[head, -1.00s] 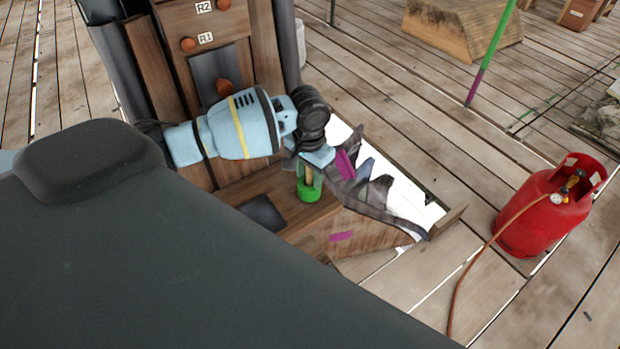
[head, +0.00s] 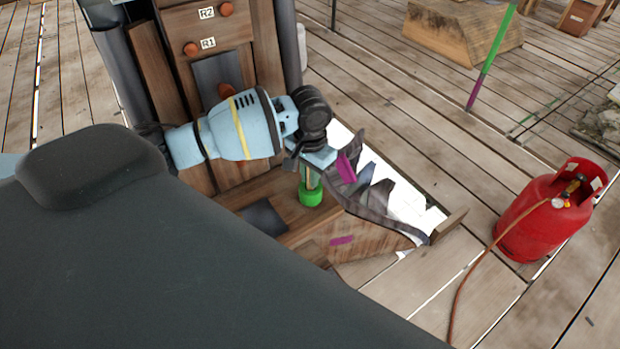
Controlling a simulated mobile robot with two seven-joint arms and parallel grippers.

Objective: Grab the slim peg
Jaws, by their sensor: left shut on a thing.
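My left gripper (head: 313,168) comes in from the left on a light-blue arm with a yellow stripe. Its fingers point down and are shut on the slim peg (head: 311,184). Only a short, thin stretch of the peg shows below the wrist. A bright green round piece (head: 311,196) surrounds or forms its lower end; I cannot tell which. This green piece appears to rest on a wooden ledge (head: 280,195). The fingers are small and partly hidden by the wrist. My right gripper is not in view.
A wooden cabinet with knobs and labels R1 (head: 208,43) and R2 stands behind my left arm. A jagged dark strip (head: 375,200) with magenta marks lies right of the peg. A red gas cylinder (head: 540,222) with a hose stands on the plank deck. A green-magenta pole (head: 490,60) stands farther back.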

